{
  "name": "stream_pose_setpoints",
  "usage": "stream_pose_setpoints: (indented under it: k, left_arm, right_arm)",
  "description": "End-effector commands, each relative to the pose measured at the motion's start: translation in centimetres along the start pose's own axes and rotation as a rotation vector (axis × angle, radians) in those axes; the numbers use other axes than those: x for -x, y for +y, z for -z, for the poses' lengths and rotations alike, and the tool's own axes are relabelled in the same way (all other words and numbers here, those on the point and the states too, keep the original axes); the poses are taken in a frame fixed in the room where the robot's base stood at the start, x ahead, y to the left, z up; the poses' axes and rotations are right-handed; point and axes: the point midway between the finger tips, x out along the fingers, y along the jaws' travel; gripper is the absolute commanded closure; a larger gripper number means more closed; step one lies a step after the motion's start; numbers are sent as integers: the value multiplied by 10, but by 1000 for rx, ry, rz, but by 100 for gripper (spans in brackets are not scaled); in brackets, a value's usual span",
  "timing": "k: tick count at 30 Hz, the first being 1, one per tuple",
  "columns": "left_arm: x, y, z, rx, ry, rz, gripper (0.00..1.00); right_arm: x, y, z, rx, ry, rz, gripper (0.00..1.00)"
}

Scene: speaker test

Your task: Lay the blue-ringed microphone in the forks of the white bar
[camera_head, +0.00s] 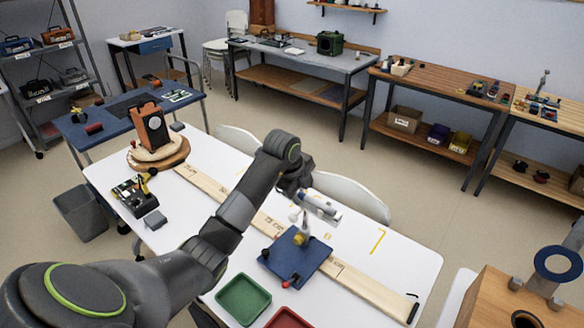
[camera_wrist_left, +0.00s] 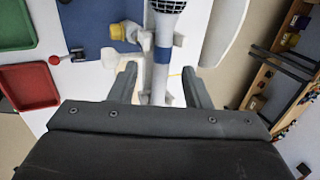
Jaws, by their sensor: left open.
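The microphone (camera_head: 321,207) is white, above the blue base plate (camera_head: 313,262) of a small stand. In the left wrist view it (camera_wrist_left: 161,80) has a dark mesh head at the top edge and a blue ring (camera_wrist_left: 162,54). White fork-like parts of the bar (camera_wrist_left: 178,40) show close around its body; I cannot tell whether it rests in them. A yellow knob (camera_wrist_left: 117,32) sits beside it. My left gripper (camera_wrist_left: 160,71) is open, one finger on each side of the microphone with gaps. In the head view this gripper (camera_head: 303,190) is partly hidden by its wrist. My right gripper is out of view.
A wooden measuring board (camera_head: 205,184) crosses the white table (camera_head: 400,259) beneath the stand. A green tray (camera_head: 243,299) and a red tray (camera_head: 288,319) lie at the front. An orange-fronted speaker (camera_head: 149,125) stands on a round board. The right end of the table is fairly clear.

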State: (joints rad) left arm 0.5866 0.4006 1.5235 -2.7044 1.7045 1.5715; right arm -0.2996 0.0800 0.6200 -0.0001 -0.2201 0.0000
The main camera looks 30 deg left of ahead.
Motion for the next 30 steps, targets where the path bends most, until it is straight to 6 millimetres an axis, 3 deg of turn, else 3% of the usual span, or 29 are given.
stream_pose_setpoints:
  k: [9,13,14,21,30]
  left_arm:
    - [78,-2,-1,-5,-8,13,56]
    - [112,-3,0,-5,-8,14,56]
    - [119,-4,0,-4,-5,9,56]
    - [136,-4,1,-2,-4,10,56]
    - [138,-2,1,-2,-4,10,56]
  right_arm:
    - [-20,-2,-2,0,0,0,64]
    - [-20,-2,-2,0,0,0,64]
    - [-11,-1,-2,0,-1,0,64]
    - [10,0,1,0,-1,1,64]
    - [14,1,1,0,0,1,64]
